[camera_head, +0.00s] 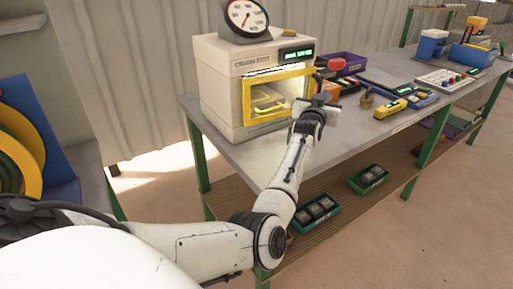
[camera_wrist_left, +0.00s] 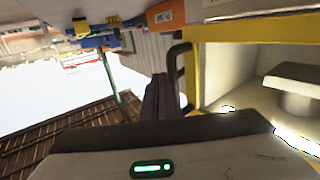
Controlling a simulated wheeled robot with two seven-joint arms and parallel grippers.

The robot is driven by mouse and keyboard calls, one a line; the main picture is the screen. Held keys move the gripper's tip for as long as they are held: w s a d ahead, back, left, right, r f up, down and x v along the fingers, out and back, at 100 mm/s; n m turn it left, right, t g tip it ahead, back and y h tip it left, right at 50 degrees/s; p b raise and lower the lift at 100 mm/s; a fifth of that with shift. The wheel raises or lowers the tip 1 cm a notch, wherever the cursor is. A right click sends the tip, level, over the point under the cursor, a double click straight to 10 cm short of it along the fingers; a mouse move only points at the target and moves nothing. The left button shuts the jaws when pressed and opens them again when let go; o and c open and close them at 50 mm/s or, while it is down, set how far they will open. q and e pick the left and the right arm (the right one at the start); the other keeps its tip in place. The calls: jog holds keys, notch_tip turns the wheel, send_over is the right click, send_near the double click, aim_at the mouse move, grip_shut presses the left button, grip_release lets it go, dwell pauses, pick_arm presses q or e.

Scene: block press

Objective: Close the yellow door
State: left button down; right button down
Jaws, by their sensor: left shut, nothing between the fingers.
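The yellow door (camera_head: 250,106) is a yellow frame on the front of a cream press (camera_head: 222,85). A lit strip shows along its top edge, and it seems to stand out from the press; how far I cannot tell. My left gripper (camera_head: 319,84) is at the door's right edge, shut and empty. In the left wrist view the shut fingers (camera_wrist_left: 161,80) are just left of a dark handle (camera_wrist_left: 178,65) on the yellow frame (camera_wrist_left: 225,32). I cannot tell whether they touch. The lit chamber (camera_wrist_left: 232,75) shows right of them. My right gripper is out of view.
A round gauge (camera_head: 243,17) sits on the press. A red knob (camera_head: 336,64) is close behind my left gripper. A purple bin (camera_head: 350,60), a yellow device (camera_head: 390,108) and other items lie along the grey bench (camera_head: 345,138). Green trays (camera_head: 316,213) are on the lower shelf.

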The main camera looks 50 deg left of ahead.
pick_arm(q)
jog(key=shift+w+a, duration=0.15)
jog(key=shift+a, duration=0.25)
dwell(0.3)
jog(key=v, duration=1)
jog(key=shift+d+p, duration=0.2)
jog(key=shift+p, duration=0.15)
